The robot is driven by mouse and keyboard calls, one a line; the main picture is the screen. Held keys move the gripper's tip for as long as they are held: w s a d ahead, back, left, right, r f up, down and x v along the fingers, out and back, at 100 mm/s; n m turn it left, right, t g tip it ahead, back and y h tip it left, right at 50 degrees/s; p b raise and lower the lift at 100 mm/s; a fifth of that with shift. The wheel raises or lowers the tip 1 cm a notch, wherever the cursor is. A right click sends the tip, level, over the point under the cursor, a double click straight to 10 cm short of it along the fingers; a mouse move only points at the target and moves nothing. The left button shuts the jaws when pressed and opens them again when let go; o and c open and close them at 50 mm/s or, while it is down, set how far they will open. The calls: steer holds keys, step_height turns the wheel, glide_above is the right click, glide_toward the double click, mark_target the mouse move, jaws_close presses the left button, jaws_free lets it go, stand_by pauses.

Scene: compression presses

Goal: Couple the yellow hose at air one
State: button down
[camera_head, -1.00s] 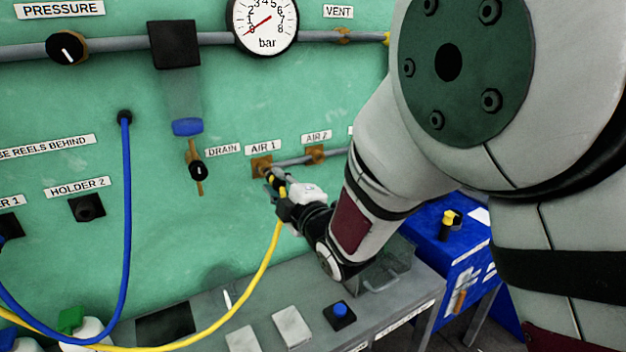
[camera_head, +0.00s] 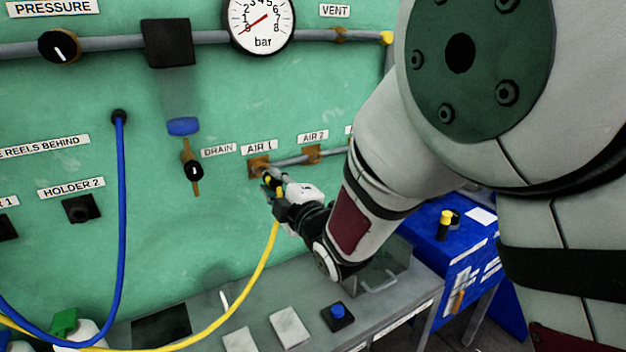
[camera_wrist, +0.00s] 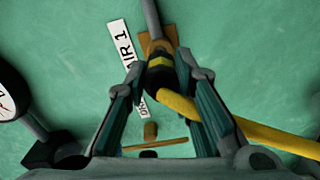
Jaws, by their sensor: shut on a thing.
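The yellow hose (camera_head: 262,268) hangs from my gripper (camera_head: 272,184) and curves down to the lower left. My gripper is shut on its dark coupling end with a yellow band, which shows between the fingers in the wrist view (camera_wrist: 158,74). The brass port under the AIR 1 label (camera_head: 259,148) is right in front of the coupling. The coupling end meets or nearly meets the AIR 1 fitting (camera_wrist: 156,46); I cannot tell whether it is locked on. The hose leaves the gripper to the right in the wrist view.
The AIR 2 port (camera_head: 312,152) is just to the right. A drain valve (camera_head: 193,170) is to the left, and a blue hose (camera_head: 124,210) hangs farther left. A grey bench (camera_head: 265,325) with a blue button (camera_head: 337,312) lies below. A blue cabinet (camera_head: 440,245) stands at right.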

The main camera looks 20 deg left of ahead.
mark_target(275, 183)
steer(key=shift+b+x, duration=0.85)
steer(key=shift+x, duration=0.85)
steer(key=c, duration=1.3)
jaws_free()
steer(key=v, duration=1.2)
